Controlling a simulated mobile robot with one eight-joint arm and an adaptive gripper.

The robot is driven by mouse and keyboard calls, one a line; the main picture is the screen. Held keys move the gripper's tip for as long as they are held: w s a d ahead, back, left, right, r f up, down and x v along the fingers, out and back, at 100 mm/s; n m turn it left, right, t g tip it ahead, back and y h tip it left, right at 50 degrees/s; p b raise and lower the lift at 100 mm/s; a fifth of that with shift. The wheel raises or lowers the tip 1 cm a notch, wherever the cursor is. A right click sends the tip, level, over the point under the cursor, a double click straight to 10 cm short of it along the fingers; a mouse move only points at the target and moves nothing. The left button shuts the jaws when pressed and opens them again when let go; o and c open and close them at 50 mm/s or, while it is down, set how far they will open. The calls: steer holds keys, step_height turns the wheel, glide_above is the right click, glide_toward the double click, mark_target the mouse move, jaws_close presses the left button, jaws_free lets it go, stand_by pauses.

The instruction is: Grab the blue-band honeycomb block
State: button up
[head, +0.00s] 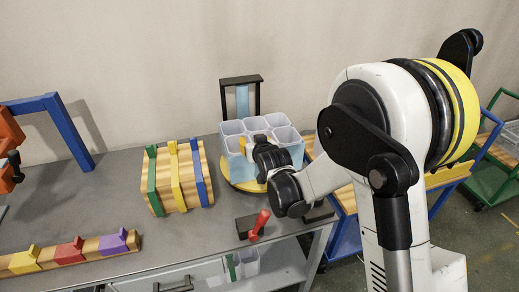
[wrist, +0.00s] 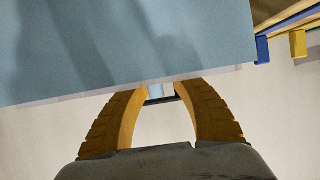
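The honeycomb block (head: 235,168), a cluster of white hexagonal cells with a pale blue band, stands upright on a yellow round plate (head: 240,187) at the table's right end. My gripper (wrist: 160,88) is at the block, reaching over its front from the right in the head view. In the wrist view a large pale blue face (wrist: 120,45) of the block fills the top. My two curved yellow fingers lean together and pass behind its whitish edge. Their tips are hidden, so I cannot tell whether they grip a wall.
A wooden block with green, yellow and blue straps (head: 178,180) stands left of the honeycomb block. A red-handled clamp (head: 259,224) sits at the front edge. A black frame (head: 240,92) rises behind. Green and blue carts stand right. Bare table lies at centre left.

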steer(key=x, duration=0.3)
steer(key=shift+b, duration=0.3)
steer(key=shift+s+d, duration=0.1)
steer(key=shift+s, duration=0.05)
jaws_close()
